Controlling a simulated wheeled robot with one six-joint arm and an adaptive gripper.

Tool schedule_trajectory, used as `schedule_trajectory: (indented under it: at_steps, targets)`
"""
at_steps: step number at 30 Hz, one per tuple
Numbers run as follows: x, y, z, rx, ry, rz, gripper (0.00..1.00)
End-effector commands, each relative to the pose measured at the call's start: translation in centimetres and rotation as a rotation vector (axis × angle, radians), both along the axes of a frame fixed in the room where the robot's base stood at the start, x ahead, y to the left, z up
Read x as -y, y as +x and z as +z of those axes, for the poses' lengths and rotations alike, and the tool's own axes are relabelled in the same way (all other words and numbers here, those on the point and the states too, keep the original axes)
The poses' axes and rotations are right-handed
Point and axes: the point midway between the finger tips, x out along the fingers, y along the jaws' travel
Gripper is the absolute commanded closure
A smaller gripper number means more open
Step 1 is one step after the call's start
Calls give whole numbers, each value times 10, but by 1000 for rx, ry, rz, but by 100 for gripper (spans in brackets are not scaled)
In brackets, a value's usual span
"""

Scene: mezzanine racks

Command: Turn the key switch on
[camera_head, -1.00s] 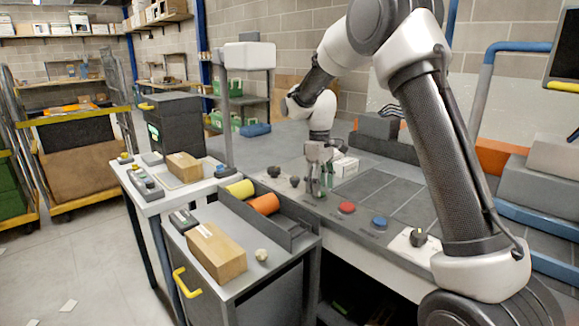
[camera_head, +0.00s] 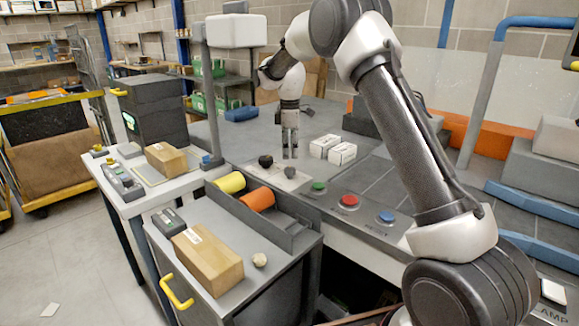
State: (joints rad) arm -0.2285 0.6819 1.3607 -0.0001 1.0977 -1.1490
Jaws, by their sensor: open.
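My gripper (camera_head: 290,154) points straight down over the grey bench, just behind the control strip. Its fingers are open with nothing visible between them. A dark knob (camera_head: 290,173) sits on a pale plate just below the fingertips in the picture, and a larger black knob (camera_head: 265,161) is to its left. I cannot tell whether either is the key switch, nor whether the fingers touch anything. A green button (camera_head: 319,187), a red button (camera_head: 348,201) and a blue button (camera_head: 385,217) follow to the right. My arm hides the strip beyond the blue button.
Two white boxes (camera_head: 333,149) stand right of my gripper. An orange roll (camera_head: 257,200) and a yellow roll (camera_head: 230,183) lie in a grey tray in front. A cardboard box (camera_head: 207,260) sits on the near cabinet. A white switch (camera_head: 554,292) shows at lower right.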

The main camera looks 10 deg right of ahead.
Motion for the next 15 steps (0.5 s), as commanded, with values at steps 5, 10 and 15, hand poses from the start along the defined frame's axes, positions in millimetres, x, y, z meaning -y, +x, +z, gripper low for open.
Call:
schedule_trajectory:
  at_steps: [5,10,15]
  targets:
    - [0,-1,-31,-4,-1,-1,44]
    - [0,-1,-57,-3,0,-2,44]
    - [0,0,-68,-1,-1,-2,44]
